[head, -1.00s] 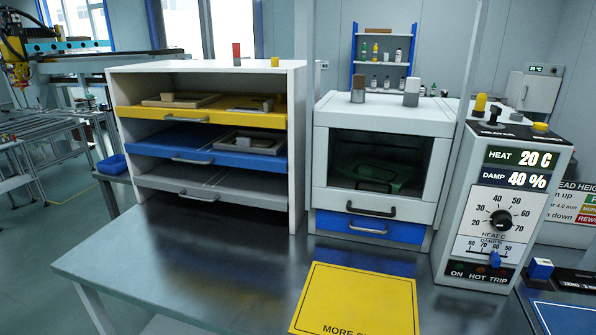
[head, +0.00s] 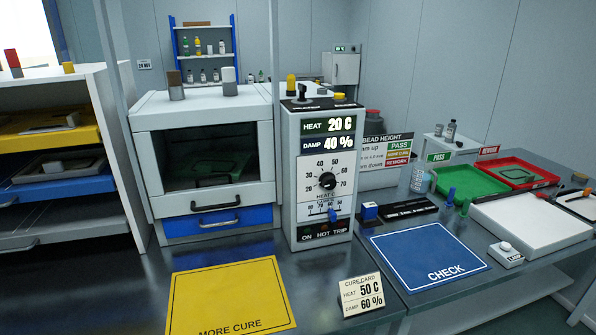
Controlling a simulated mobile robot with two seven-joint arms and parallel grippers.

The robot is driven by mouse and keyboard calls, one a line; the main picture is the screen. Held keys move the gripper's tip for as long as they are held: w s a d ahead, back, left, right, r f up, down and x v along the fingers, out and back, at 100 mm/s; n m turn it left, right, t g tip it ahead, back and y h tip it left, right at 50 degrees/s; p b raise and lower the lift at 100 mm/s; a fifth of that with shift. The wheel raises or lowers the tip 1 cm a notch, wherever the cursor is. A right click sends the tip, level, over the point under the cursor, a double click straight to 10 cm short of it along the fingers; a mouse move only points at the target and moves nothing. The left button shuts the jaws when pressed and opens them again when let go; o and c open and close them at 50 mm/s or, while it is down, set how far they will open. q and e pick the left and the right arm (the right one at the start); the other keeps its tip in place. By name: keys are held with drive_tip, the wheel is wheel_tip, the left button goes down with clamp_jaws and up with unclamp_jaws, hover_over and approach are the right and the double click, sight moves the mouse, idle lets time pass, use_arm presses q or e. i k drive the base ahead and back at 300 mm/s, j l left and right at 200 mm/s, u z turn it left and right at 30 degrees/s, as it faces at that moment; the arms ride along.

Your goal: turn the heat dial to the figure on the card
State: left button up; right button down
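The heat dial (head: 327,181) is a black round knob on the white face of the control box (head: 318,170), with a scale from 20 to 70 around it. The display above it (head: 328,125) reads HEAT 20 C, and the one below that reads DAMP 40 %. A blue damp slider (head: 332,214) sits under the dial. Neither of my grippers is in view.
The oven (head: 208,150) with a blue drawer stands left of the control box. A yellow MORE CURE mat (head: 230,290) and a blue CHECK mat (head: 428,255) lie in front. Green (head: 470,188) and red trays are at the right. Bare table lies before the box.

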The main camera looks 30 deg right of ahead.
sight(327, 181)
drive_tip(key=z, duration=1.5)
